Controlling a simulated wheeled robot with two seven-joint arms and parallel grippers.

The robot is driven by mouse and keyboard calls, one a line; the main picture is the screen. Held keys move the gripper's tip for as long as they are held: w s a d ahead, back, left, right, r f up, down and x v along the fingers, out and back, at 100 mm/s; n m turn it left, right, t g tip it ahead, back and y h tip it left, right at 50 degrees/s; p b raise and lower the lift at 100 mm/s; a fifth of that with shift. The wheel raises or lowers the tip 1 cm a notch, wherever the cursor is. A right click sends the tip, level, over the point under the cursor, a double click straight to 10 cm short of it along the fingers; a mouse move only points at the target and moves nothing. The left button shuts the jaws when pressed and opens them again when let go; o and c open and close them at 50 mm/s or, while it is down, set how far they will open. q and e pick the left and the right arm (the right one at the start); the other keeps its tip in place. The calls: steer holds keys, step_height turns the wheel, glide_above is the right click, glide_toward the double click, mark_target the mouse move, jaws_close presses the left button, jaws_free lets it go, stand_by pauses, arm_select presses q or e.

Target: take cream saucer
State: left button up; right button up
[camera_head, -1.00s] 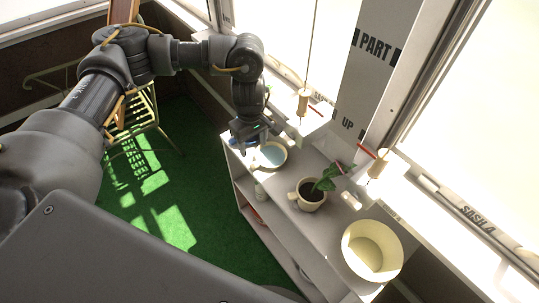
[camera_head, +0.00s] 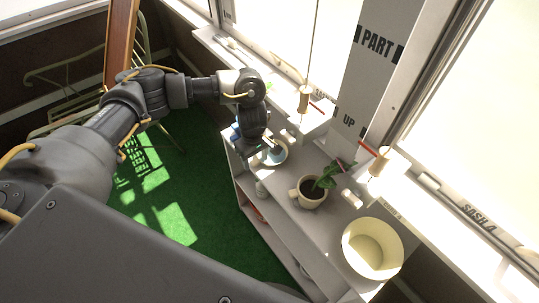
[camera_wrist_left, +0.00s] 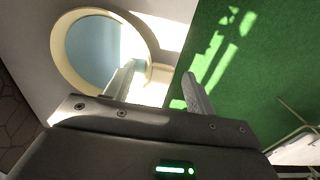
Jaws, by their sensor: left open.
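The cream saucer (camera_head: 285,153) is a round shallow dish with a cream rim and a pale blue inside. It sits on the far end of the white shelf top, partly hidden by my left gripper (camera_head: 250,152) in the head view. In the left wrist view the saucer (camera_wrist_left: 85,45) is at the upper left, with a small cream tab on its right side. My left gripper (camera_wrist_left: 157,82) is open there, one finger overlapping the rim and the tab showing between the fingers. Whether they touch is unclear. My right gripper is not in view.
A cream mug with a plant (camera_head: 311,192) and a cream bucket (camera_head: 372,249) stand nearer on the same shelf unit (camera_head: 282,222). A window sill (camera_head: 428,218) runs along its right. Green carpet (camera_head: 205,215) lies left, with a metal-framed chair (camera_head: 150,60) behind.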

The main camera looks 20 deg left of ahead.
arm_select(q)
steer(key=shift+c, duration=0.4)
steer(key=c, duration=1)
steer(key=shift+o, duration=0.2)
steer(key=shift+r, duration=0.1)
